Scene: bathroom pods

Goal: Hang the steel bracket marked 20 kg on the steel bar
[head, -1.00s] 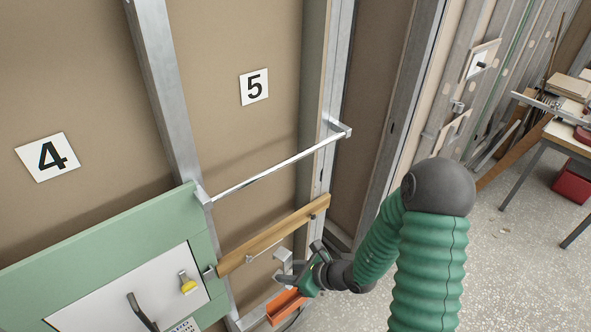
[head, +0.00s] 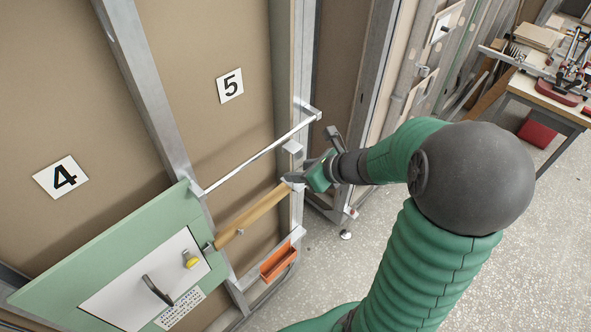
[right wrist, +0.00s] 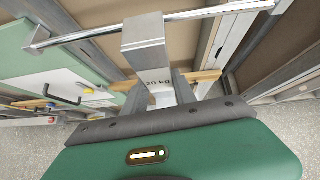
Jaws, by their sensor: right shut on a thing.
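The steel bar (head: 255,158) runs level across the bay marked 5, between two metal studs. It also crosses the top of the right wrist view (right wrist: 85,33). My right gripper (head: 297,178) is shut on the steel bracket (head: 292,147), beside the bar's right half. In the right wrist view the bracket (right wrist: 146,45) stands up from between the fingers (right wrist: 160,92), with "20 kg" partly showing. Its bent top overlaps the bar in that view; I cannot tell whether it touches or hooks over it. My left gripper is out of view.
A wooden rail (head: 250,215) runs below the bar, close to my right gripper. An orange tray (head: 278,262) sits lower on the wall. A green panel (head: 100,250) with a handle and yellow knob is at left. Open floor and a cluttered workbench (head: 550,95) lie to the right.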

